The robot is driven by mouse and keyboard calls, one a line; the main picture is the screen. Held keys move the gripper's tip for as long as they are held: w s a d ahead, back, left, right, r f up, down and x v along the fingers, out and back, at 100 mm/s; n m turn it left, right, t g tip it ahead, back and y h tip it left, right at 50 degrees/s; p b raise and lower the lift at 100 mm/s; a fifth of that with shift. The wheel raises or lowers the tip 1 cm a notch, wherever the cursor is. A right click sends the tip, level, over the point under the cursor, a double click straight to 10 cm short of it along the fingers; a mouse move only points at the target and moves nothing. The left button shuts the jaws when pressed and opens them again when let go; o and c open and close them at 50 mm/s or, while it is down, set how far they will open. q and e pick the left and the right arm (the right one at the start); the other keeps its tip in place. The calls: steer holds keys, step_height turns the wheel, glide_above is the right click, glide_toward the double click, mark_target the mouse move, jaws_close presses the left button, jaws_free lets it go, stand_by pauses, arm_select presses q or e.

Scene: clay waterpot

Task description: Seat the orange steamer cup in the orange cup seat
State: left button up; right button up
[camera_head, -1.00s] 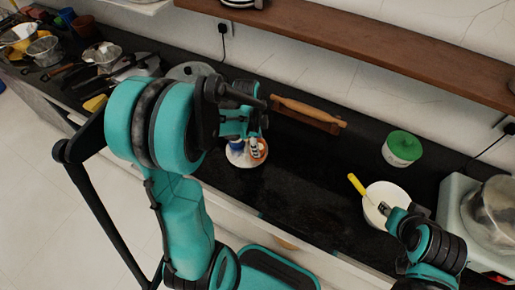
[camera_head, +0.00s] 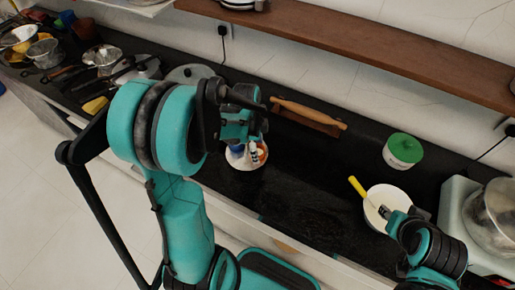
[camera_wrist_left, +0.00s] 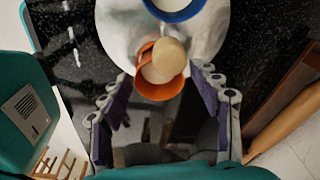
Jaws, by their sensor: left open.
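A round orange piece (camera_wrist_left: 158,92) with a thin orange handle-like loop is on a white plate (camera_wrist_left: 118,38) in the left wrist view. A pale cream round piece (camera_wrist_left: 166,58) overlaps its opening. I cannot tell which part is the steamer cup and which the cup seat. My left gripper (camera_wrist_left: 164,92) is open, its purple-padded fingers on either side of the orange piece, with gaps visible. In the head view, my left gripper (camera_head: 252,148) covers much of the plate (camera_head: 240,166). My right gripper (camera_head: 384,211) is by a white bowl; its opening is too small to judge.
A blue-rimmed cup (camera_wrist_left: 173,10) shares the plate. A rolling pin (camera_head: 308,112) lies behind on a wooden stand. A white bowl (camera_head: 377,218) with a yellow-handled tool (camera_head: 358,187) and a green-lidded pot (camera_head: 403,150) stand right. The dark counter between is clear.

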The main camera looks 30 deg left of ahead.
arm_select(q)
step_height(320, 180, up, 10)
steer(key=a+p, duration=0.1)
steer(key=p, duration=0.3)
steer(key=s+d+r+n+t+y, duration=0.1)
steer(key=s+d+r+n+t, duration=0.5)
steer(key=n, duration=0.8)
steer(key=s+d+r, duration=0.1)
steer(key=s+d, duration=0.2)
steer(key=shift+s+r+t, duration=0.25)
steer(key=shift+r+t, duration=0.05)
steer(key=shift+f+b, duration=0.6)
steer(key=shift+b, duration=0.1)
